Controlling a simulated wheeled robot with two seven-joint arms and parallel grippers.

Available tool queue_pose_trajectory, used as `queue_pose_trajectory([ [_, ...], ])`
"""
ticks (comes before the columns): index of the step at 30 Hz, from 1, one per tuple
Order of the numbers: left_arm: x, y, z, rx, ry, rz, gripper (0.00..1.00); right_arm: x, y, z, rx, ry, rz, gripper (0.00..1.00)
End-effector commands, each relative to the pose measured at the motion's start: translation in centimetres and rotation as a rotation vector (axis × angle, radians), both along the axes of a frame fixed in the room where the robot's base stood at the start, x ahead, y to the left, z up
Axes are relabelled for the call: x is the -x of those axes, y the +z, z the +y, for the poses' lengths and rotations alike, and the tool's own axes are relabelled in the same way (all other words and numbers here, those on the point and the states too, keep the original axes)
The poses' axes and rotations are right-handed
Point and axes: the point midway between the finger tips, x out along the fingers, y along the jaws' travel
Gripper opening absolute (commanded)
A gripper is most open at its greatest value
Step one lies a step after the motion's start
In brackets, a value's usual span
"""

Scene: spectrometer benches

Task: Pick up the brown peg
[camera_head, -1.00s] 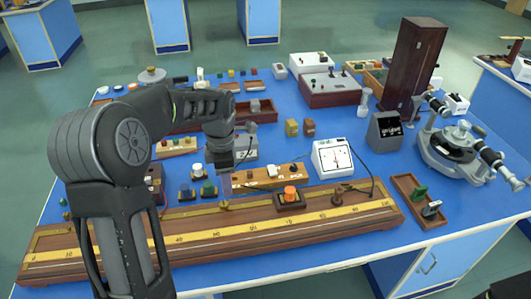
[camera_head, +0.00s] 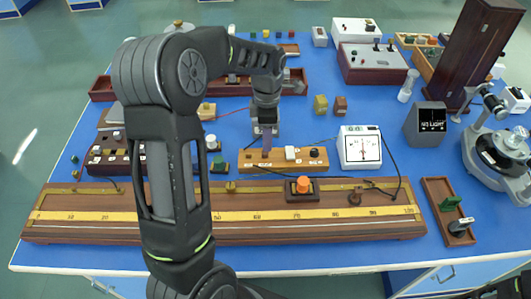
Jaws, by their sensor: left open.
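My left gripper (camera_head: 266,132) points down and is open above the back edge of a wooden strip (camera_head: 252,168) with white and dark parts on it. A narrow purplish-brown piece (camera_head: 267,146) shows under the jaws; I cannot tell whether it is a finger or a thing behind. I cannot pick out the brown peg for certain. A small brown block (camera_head: 340,105) stands beside a yellowish block (camera_head: 320,104), right of and behind the gripper, apart from it. A row of small coloured pieces (camera_head: 278,35) stands at the back. My right gripper is out of view.
A long wooden metre bridge (camera_head: 330,214) runs along the front, with an orange-knobbed block (camera_head: 303,187) on it. A white meter (camera_head: 360,147) stands right of the gripper. A tall brown case (camera_head: 485,50) and a spectrometer (camera_head: 500,150) stand right. Blue table shows around the blocks.

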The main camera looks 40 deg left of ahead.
Motion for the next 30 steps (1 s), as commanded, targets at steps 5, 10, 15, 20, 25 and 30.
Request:
queue_pose_trajectory([
  [5,0.0,-0.4,0.0,0.0,0.0,0.0,0.44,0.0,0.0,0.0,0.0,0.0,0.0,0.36],
  [10,0.0,-0.5,0.0,0.0,0.0,0.0,0.44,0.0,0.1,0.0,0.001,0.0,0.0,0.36],
  [15,0.1,-1.8,0.0,0.001,0.0,0.003,0.44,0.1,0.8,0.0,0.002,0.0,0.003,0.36],
  [20,0.0,-4.2,0.0,0.001,0.0,0.003,0.44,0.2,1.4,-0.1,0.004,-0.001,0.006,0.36],
  [25,0.0,-5.6,0.0,0.0,-0.001,0.0,0.44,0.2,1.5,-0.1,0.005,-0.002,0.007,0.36],
  [30,-0.1,-5.6,0.0,0.0,-0.001,-0.001,0.44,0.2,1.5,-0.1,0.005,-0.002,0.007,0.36],
])
